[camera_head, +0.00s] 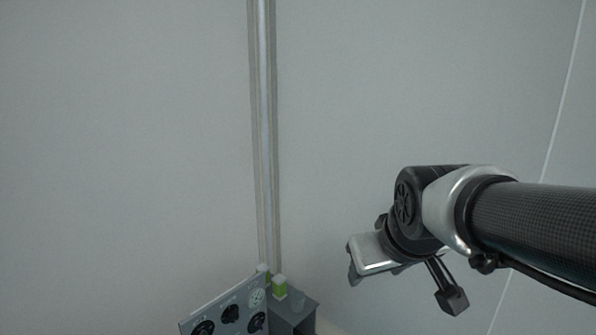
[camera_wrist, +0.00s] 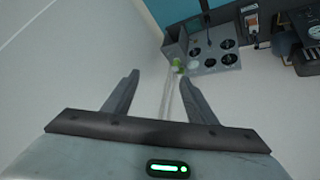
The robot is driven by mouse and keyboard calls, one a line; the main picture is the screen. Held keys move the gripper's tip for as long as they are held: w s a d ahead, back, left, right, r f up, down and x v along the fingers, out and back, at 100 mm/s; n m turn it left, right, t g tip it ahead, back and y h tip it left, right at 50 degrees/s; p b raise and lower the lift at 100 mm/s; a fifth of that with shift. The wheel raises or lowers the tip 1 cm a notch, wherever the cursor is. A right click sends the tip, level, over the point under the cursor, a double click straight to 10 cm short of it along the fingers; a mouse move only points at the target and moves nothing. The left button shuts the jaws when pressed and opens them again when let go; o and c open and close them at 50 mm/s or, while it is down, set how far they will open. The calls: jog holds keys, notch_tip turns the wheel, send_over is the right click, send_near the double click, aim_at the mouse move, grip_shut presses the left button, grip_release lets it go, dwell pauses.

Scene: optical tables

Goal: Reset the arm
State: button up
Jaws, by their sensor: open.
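My arm reaches in from the right in the head view. My gripper (camera_head: 353,262) is at its end, in front of the pale wall and up and to the right of the panel of dials. In the wrist view my gripper (camera_wrist: 158,80) shows two grey fingers spread apart with nothing between them. The fingers touch nothing that I can see.
A grey panel with black dials (camera_head: 228,312) stands low in the head view, beside a small grey box (camera_head: 296,312). A green-and-white container (camera_head: 280,287) is by them. The panel also shows in the wrist view (camera_wrist: 213,52). The wall around the arm is bare.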

jog(key=s+f+m+g, duration=0.1)
jog(key=s+f+m, duration=0.1)
jog(key=s, duration=1)
notch_tip(320, 180, up, 28)
jog(key=p, duration=2.8)
jog(key=shift+s+d+m+g, duration=0.2)
jog(key=shift+d+m+g, duration=0.1)
jog(key=shift+d, duration=0.1)
